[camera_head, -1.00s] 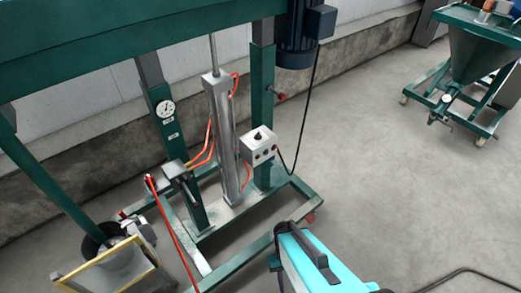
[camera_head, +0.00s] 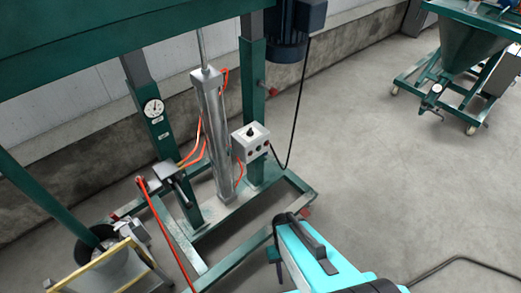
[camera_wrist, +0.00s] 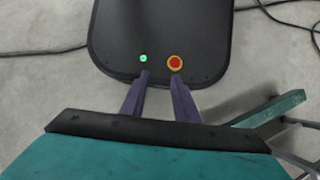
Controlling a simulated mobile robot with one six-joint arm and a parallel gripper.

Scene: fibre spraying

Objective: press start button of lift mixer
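The lift mixer is a green steel frame (camera_head: 249,68) at the left and middle of the head view. Which one is the start button is too small to tell. In the wrist view, my gripper (camera_wrist: 160,76) shows two purple-grey fingers apart, with nothing between them. The control box is not seen in the wrist view.
A silver cylinder (camera_head: 211,135) with orange hoses stands left of the box. A green hopper cart (camera_head: 468,60) is at upper right. The floor (camera_head: 390,170) between is mostly clear; a black cable (camera_head: 465,265) crosses it.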

